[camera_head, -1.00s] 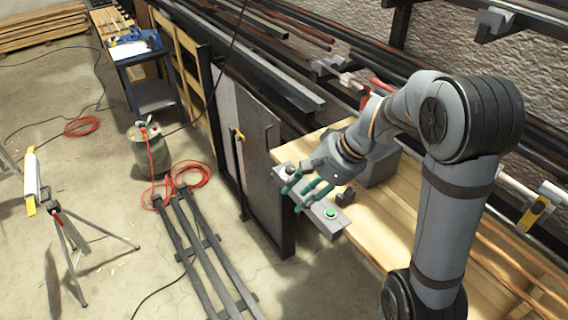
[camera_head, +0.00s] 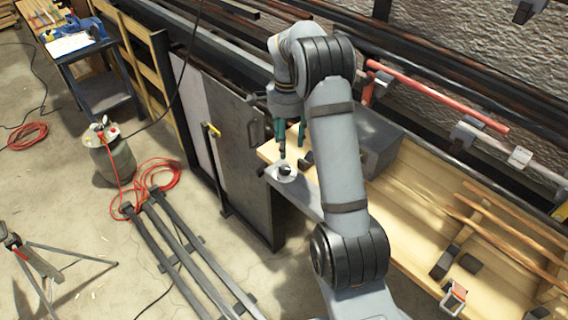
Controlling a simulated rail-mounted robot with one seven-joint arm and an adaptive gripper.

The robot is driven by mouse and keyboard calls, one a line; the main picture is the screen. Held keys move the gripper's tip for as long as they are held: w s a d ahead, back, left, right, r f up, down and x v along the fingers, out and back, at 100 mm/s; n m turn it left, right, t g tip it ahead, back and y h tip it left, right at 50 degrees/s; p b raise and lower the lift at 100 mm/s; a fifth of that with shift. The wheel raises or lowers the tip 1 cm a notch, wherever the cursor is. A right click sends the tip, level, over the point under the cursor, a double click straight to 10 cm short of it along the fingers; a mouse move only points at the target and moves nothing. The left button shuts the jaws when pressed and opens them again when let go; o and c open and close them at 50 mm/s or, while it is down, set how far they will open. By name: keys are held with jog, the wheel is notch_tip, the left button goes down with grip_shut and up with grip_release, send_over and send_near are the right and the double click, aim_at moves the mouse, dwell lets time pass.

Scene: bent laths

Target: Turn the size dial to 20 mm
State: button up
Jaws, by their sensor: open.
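The size dial (camera_head: 287,173) shows as a pale disc with a dark knob on a grey control panel (camera_head: 305,200) at the bench's front edge. Its markings are too small to read. My gripper (camera_head: 291,151) points down just above the dial, with its two teal fingers apart and nothing between them. The left finger's tip comes close to the dial's upper edge; I cannot tell whether it touches. My arm hides the right part of the panel.
A grey box (camera_head: 374,145) stands on the wooden bench (camera_head: 410,195) right behind my arm. Dark blocks (camera_head: 446,262) and wooden laths lie at the right. A red hose (camera_head: 160,180) and dark rails (camera_head: 190,250) lie on the floor at left.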

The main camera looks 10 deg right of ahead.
aim_at(285, 168)
jog(key=f, duration=0.3)
jog(key=f+p, duration=0.1)
jog(key=f, duration=0.6)
jog(key=shift+w+a+p, duration=0.1)
jog(key=shift+a+p, duration=0.15)
jog(key=shift+p, duration=0.1)
jog(key=shift+c, duration=1.4)
jog(key=c, duration=0.9)
